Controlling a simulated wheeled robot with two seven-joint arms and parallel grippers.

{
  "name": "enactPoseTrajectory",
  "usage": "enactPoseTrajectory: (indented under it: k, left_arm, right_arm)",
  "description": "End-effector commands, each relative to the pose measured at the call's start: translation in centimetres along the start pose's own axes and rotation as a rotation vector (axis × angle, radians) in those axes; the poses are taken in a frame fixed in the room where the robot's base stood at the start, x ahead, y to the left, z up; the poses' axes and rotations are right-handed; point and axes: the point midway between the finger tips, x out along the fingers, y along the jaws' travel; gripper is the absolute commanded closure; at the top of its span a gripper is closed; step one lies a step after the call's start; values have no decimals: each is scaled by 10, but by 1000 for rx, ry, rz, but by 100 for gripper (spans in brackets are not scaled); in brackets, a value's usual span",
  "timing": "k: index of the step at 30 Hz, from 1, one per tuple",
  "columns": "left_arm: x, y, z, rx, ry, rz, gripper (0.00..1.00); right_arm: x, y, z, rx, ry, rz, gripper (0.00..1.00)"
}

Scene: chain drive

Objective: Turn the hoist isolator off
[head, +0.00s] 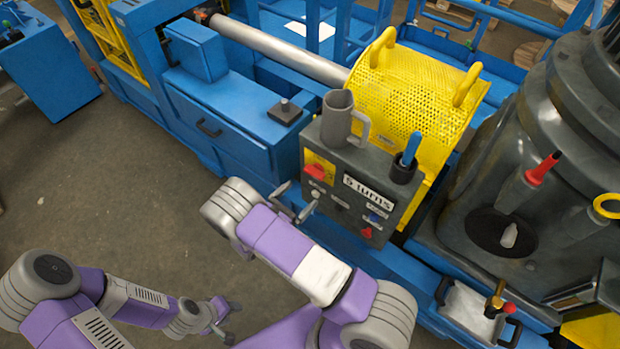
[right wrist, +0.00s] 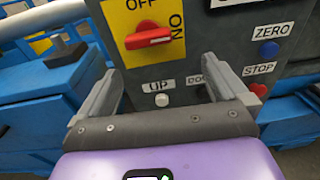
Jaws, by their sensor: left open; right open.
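The hoist isolator is a red rotary handle (head: 315,172) on a yellow plate at the upper left of the grey control box (head: 345,160). In the right wrist view the handle (right wrist: 148,38) lies level, pointing toward the ON mark at right; OFF is printed above it. My right gripper (head: 298,199) is open in front of the box. In its wrist view the fingertips (right wrist: 163,72) are apart, below the handle and on either side of the white UP button (right wrist: 162,99), with nothing between them. My left gripper (head: 233,322) is open and empty, low over the floor.
A grey mug (head: 337,119) and a dark cup (head: 403,170) with a blue-handled tool stand on the box. Its face also carries a blue ZERO button (right wrist: 269,49) and a red STOP button (right wrist: 258,89). A yellow mesh guard (head: 400,95) is behind.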

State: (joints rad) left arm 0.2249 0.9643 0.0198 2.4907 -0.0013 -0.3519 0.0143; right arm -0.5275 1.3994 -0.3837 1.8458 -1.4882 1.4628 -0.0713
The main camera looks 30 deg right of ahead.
Motion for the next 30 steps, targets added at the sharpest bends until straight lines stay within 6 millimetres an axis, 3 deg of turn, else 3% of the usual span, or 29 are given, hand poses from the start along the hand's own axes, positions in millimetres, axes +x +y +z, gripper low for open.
enactPoseTrajectory:
  k: [5, 12, 18, 28, 30]
  left_arm:
    - [2, -1, 0, 0, 0, 0, 57]
    - [8, -3, 0, 0, 0, 0, 57]
    - [10, -4, 0, 0, 0, 0, 57]
    - [10, -4, 0, 0, 0, 0, 57]
    - [10, -4, 0, 0, 0, 0, 57]
  right_arm:
    - [8, 13, 11, 4, -58, 45, 0]
    - [47, 13, 12, 4, -55, 40, 0]
    - [68, 15, 13, 5, -53, 42, 0]
    - [72, 15, 14, 4, -53, 43, 0]
    - [72, 15, 14, 4, -53, 43, 9]
